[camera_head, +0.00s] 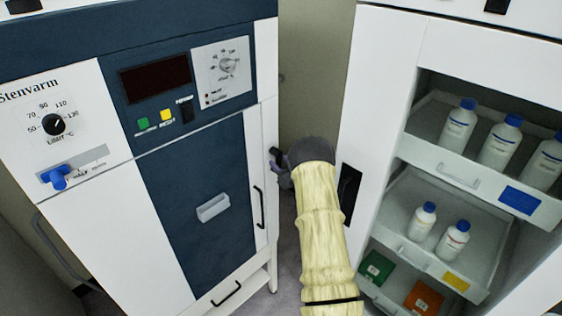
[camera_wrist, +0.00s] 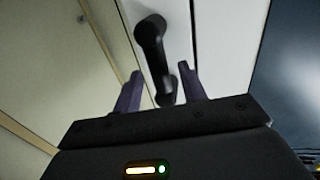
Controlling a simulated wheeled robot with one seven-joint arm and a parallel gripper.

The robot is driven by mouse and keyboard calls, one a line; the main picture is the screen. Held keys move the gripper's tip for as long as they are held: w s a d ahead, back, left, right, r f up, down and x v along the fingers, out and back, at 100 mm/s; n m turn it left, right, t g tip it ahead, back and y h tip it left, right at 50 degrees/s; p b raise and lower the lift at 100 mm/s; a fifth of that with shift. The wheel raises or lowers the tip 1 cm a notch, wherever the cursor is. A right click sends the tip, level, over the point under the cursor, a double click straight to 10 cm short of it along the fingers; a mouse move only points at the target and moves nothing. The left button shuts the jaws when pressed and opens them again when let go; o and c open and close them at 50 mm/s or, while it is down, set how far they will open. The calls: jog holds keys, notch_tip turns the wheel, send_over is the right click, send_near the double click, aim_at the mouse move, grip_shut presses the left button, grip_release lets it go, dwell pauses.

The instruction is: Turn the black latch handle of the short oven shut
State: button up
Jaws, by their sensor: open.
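The oven (camera_head: 205,180) stands at the left in the head view, with a dark blue front and white sides. The black latch handle (camera_wrist: 153,45) shows in the wrist view as a thick bar on a white panel. My gripper (camera_wrist: 162,88) is open there, with one purple-grey finger on each side of the handle's lower part. I cannot tell whether either finger touches it. In the head view my gripper (camera_head: 277,172) is at the oven's right edge, beside a small black part, and is partly hidden by my arm.
A white cabinet (camera_head: 388,110) stands open at the right, with drawers of white bottles (camera_head: 458,125) and a black handle (camera_head: 349,190) on its edge. A narrow gap lies between it and the oven. A black bar handle (camera_head: 259,206) is on the oven's right side.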

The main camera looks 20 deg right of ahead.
jog(key=shift+w, duration=0.1)
grip_shut()
jog(key=shift+a, duration=0.15)
